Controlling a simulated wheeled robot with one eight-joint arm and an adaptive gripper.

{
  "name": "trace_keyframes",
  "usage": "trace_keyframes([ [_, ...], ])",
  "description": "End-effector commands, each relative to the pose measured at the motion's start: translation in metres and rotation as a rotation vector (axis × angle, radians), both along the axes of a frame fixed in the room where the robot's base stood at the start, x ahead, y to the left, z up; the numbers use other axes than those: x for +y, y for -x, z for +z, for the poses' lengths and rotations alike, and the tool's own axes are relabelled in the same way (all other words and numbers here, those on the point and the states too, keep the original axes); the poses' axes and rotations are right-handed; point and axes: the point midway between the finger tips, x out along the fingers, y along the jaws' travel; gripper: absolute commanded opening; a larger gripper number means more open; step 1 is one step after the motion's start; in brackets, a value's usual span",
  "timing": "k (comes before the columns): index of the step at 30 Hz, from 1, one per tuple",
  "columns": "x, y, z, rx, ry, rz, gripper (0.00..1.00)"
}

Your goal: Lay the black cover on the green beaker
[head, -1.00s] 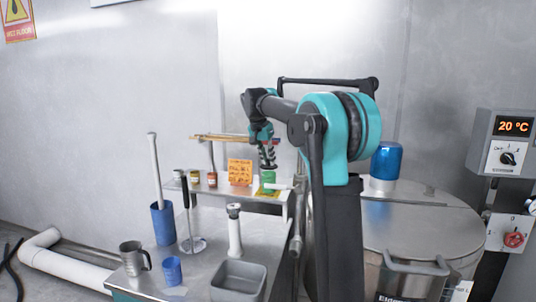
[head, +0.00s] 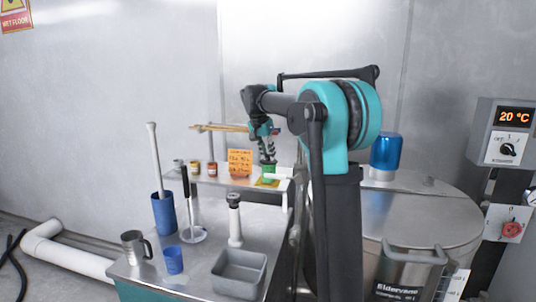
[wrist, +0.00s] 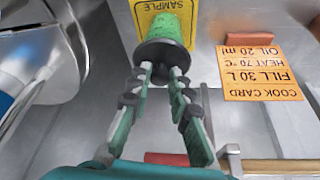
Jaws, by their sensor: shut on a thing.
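The black cover (wrist: 162,51) is a dark disc pinched between the fingertips of my gripper (wrist: 158,72) in the wrist view. The green beaker (wrist: 171,24) shows just beyond the cover, over a yellow sample card (wrist: 124,12). In the head view my gripper (head: 267,158) points down directly over the green beaker (head: 269,173), which stands on the yellow card (head: 266,184) on the raised shelf. The cover is at or very close to the beaker's rim. I cannot tell whether they touch. The beaker's mouth is hidden by the cover.
An orange cook card (head: 240,163) stands left of the beaker, with small jars (head: 211,168) farther left. A grey tray (head: 239,275), blue cup (head: 173,261) and metal jug (head: 134,247) are on the lower bench. A large steel vat (head: 415,215) stands at right.

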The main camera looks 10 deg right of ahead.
Motion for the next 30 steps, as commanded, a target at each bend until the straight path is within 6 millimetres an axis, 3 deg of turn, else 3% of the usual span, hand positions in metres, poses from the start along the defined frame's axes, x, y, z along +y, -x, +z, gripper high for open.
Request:
trace_keyframes([
  [9,0.0,0.0,-0.004,0.0,0.0,0.0,0.0],
  [10,0.0,0.0,-0.004,0.0,0.0,0.0,0.21],
  [15,0.0,0.0,-0.004,0.0,0.0,0.0,0.42],
  [25,0.0,0.0,-0.003,0.0,0.0,0.0,0.43],
  [30,0.005,0.005,0.013,0.0,0.0,0.001,0.43],
])
